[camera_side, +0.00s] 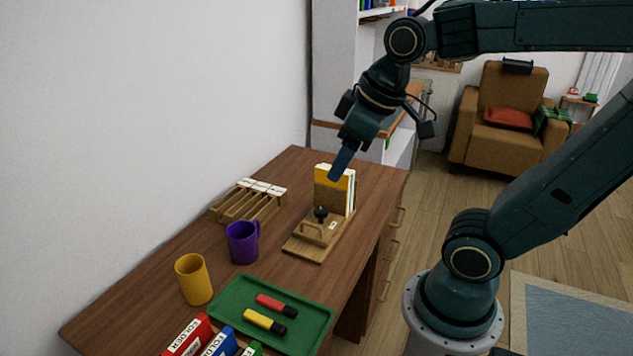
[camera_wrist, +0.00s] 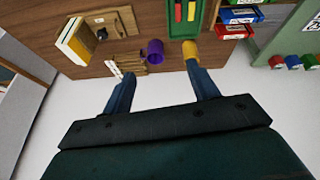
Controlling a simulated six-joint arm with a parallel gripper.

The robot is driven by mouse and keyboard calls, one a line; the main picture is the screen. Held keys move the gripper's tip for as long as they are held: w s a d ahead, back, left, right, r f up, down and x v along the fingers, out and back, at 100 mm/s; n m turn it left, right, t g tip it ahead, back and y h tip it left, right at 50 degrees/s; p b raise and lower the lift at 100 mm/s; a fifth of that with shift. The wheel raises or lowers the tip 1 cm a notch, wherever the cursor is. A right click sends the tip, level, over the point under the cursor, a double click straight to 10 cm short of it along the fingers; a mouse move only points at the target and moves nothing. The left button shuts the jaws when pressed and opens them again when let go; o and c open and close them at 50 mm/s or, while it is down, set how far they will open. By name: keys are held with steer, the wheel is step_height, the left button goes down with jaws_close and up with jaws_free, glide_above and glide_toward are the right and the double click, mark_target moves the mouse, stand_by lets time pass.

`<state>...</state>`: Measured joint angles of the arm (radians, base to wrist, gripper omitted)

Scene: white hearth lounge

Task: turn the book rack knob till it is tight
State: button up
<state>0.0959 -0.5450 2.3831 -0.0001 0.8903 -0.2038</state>
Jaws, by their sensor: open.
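The wooden book rack (camera_side: 306,246) stands on the desk, with several yellow and white books (camera_side: 335,190) upright at its back end. A dark knob (camera_side: 320,213) sits on the rack in front of the books; it also shows in the wrist view (camera_wrist: 102,33). How tight the knob is cannot be told. My gripper (camera_side: 341,164) is above and behind the rack in the side view, near the books' top, apart from the knob. In the wrist view its two blue fingers (camera_wrist: 160,82) are spread apart with nothing between them.
A slatted wooden holder (camera_side: 247,201), a purple mug (camera_side: 242,243) and a yellow mug (camera_side: 194,280) stand left of the rack. A green tray (camera_side: 235,315) with two markers and several folders are at the front. The wall borders the desk's left side.

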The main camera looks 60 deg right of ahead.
steer(key=w+d+f+n+g, duration=0.2)
steer(key=w+d, duration=0.3)
steer(key=w, duration=0.2)
steer(key=n+g, duration=0.3)
steer(key=n, duration=0.2)
glide_above(321, 210)
step_height(321, 210, down, 16)
steer(key=shift+d+f, duration=0.1)
step_height(321, 210, down, 14)
steer(key=shift+r, duration=0.25)
steer(key=c, duration=1)
